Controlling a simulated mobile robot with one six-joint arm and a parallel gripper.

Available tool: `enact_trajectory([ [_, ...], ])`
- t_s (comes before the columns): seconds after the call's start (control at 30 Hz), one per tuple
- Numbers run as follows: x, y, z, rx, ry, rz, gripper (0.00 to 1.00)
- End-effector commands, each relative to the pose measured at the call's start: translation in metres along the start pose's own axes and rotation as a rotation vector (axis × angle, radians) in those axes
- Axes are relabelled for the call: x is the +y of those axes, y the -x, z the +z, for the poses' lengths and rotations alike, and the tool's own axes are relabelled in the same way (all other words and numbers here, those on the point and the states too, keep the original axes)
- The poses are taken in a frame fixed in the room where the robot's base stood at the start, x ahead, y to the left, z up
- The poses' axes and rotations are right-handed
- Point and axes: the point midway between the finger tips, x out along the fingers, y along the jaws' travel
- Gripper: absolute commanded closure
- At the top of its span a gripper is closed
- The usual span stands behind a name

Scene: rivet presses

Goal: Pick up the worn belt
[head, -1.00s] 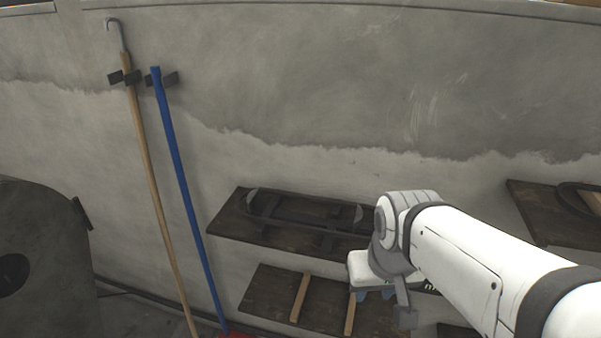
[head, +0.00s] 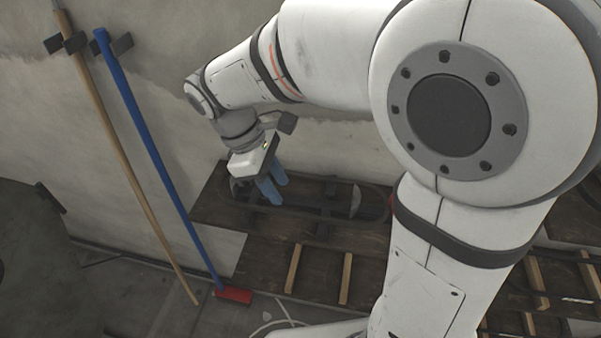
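A dark belt (head: 384,205), which I take to be the worn belt, lies as a long loop on the upper wooden shelf (head: 212,205). It sits around a dark rack with pale grey curved end pieces. My gripper (head: 278,191) has two blue fingers pointing down over the left part of the loop. The fingers look apart, with nothing clearly between them. I cannot tell whether they touch the belt. The gripper body hides a little of the loop's left end.
A lower shelf (head: 265,262) with light wooden slats (head: 346,278) is below. A wooden pole (head: 125,180) and a blue-handled tool (head: 160,150) with a red head (head: 233,296) lean on the wall at left. More slatted shelving (head: 537,280) is at right.

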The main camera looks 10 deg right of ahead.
Motion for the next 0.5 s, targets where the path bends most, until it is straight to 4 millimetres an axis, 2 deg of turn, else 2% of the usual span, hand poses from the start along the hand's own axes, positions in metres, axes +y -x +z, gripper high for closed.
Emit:
enact_trajectory([
  [0.4, -0.001, -0.058, 0.003, 0.000, -0.015, -0.007, 0.66],
  [0.5, 0.000, -0.065, 0.003, 0.002, -0.016, -0.006, 0.66],
])
